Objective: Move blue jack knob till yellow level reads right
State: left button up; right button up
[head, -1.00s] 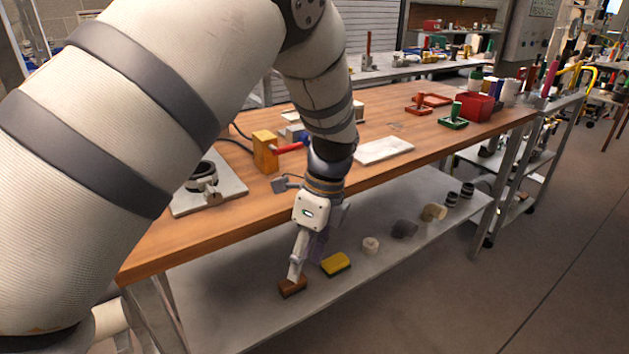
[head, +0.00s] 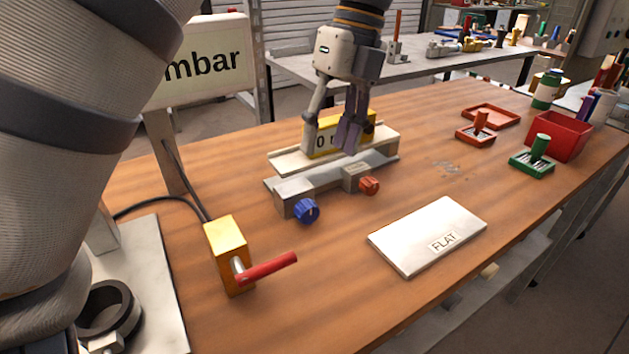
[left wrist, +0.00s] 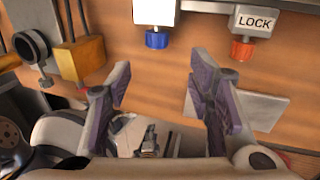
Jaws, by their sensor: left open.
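The blue jack knob (head: 306,211) sits at the left front end of a grey fixture (head: 325,185) on the wooden bench. It also shows in the left wrist view (left wrist: 156,40), beyond the fingertips. The yellow level (head: 367,122) stands on the fixture behind it; a "0" shows on its display, and my fingers cover the rest of the reading. My left gripper (head: 331,151) is open, pointing down in front of the level. In the left wrist view my left gripper (left wrist: 160,75) has nothing between its spread fingers. My right gripper is not in view.
An orange-red knob (head: 369,186) is on the fixture's right part, under a LOCK label (left wrist: 255,22). A yellow block with a red handle (head: 268,268) stands at left front. A white FLAT plate (head: 428,235) lies at right. Bare bench lies between them.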

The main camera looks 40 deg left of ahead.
pick_arm(q)
send_over(314, 206)
notch_tip(314, 206, down, 5)
jog(key=x, duration=0.4)
jog(key=w+x, duration=0.1)
jog(key=x, duration=0.1)
jog(key=shift+d+f+p, duration=0.1)
jog(key=shift+f+p, duration=0.2)
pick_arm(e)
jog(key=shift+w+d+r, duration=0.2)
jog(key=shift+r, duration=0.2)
pick_arm(q)
jog(key=shift+c, duration=0.6)
grip_shut()
jog(key=c, duration=1)
grip_release()
jog(key=shift+w+f+g+y+b, duration=0.3)
jog(key=shift+f+g+y+b, duration=0.15)
jog(key=shift+g, duration=0.45)
jog(key=shift+d+r+g, duration=0.1)
jog(key=shift+r+g, duration=0.05)
jog(key=shift+g, duration=0.25)
grip_shut()
grip_release()
jog(key=shift+s+r, duration=0.1)
jog(key=shift+r, duration=0.15)
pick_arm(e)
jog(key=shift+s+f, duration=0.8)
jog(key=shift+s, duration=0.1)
